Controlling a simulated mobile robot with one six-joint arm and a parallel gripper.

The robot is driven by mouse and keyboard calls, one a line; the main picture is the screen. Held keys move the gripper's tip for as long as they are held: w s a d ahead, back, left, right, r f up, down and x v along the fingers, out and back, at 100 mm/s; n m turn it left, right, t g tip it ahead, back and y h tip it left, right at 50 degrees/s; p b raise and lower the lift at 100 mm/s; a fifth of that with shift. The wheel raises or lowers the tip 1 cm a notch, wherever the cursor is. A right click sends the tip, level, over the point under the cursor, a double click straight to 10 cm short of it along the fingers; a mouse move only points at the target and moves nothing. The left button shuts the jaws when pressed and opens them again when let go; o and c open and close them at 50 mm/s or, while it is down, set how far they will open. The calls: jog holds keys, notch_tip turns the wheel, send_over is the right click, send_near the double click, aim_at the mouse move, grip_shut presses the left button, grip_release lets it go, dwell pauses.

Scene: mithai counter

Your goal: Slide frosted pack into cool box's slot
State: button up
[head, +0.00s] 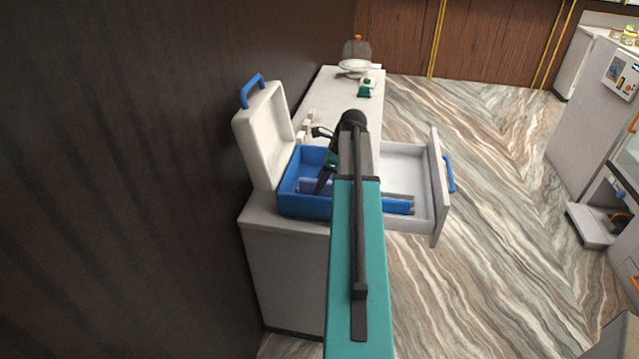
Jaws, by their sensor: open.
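The cool box (303,208) is blue inside and out, with its white lid (262,135) raised on the left. It stands on a white counter. My gripper (320,188) is a dark shape reaching down into the box, open. A paler blue patch (308,186) shows inside the box beside the fingers; I cannot tell whether it is the frosted pack or a part of the box. The slot is not clearly visible. My arm covers the box's right side.
An open white drawer (405,165) with a blue handle juts out to the right of the counter. A flat blue thing (398,206) lies in it, partly behind my arm. A small green item (365,89) and a white dish stand farther back. A dark wall borders the left.

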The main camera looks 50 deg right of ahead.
jog(key=shift+r, duration=0.15)
jog(key=b+v, duration=0.3)
jog(key=v, duration=1)
jog(key=shift+r, duration=0.25)
jog(key=shift+s+f, duration=0.1)
jog(key=shift+s, duration=0.1)
dwell(0.7)
